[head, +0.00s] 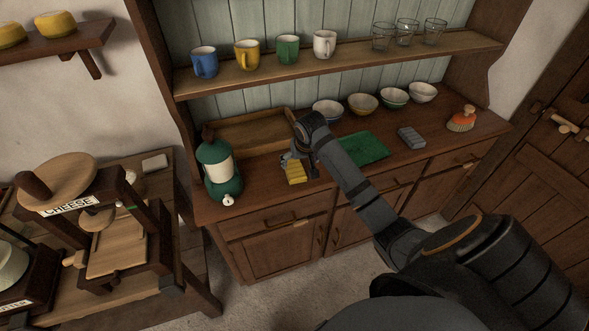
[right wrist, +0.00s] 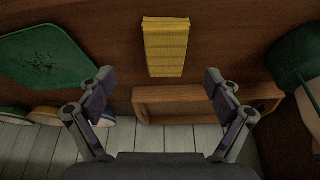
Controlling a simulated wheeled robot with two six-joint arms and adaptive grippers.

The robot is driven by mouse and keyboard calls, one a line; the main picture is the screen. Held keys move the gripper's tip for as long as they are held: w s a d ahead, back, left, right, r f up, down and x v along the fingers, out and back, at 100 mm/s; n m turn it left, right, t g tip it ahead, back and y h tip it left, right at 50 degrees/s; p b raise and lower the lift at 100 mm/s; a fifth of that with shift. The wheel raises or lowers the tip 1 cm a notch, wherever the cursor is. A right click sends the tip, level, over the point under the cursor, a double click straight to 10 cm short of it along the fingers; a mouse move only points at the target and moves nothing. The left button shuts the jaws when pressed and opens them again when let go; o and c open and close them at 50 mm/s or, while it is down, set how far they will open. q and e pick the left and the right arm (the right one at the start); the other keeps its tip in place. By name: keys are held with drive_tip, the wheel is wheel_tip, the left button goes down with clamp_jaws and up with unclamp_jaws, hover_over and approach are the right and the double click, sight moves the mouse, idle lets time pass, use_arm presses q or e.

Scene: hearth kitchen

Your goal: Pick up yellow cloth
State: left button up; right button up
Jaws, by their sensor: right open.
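In the right wrist view the yellow cloth (right wrist: 166,46) is a striped rectangle at top centre, lying flat and fully visible. My right gripper (head: 300,166) is over the counter at the cloth and partly covers it in the head view. In the right wrist view its fingers (right wrist: 158,86) are spread wide with nothing between them, and the cloth lies beyond the tips. My left gripper is in neither view.
A green canister (head: 222,182) stands left of the cloth, and a wooden tray (head: 240,132) lies behind it. Bowls stand behind, under a shelf (head: 350,58) of mugs and glasses.

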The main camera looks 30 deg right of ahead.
sight(295, 170)
drive_tip(key=x, duration=0.3)
drive_tip(key=shift+w, duration=0.1)
drive_tip(key=shift+w+f+p, duration=0.25)
drive_tip(key=shift+f+p, duration=0.1)
drive_tip(key=x, duration=0.4)
drive_tip(key=shift+w+a+f, duration=0.15)
drive_tip(key=shift+w+a, duration=0.1)
drive_tip(key=shift+s, duration=0.1)
drive_tip(key=c, duration=1.2)
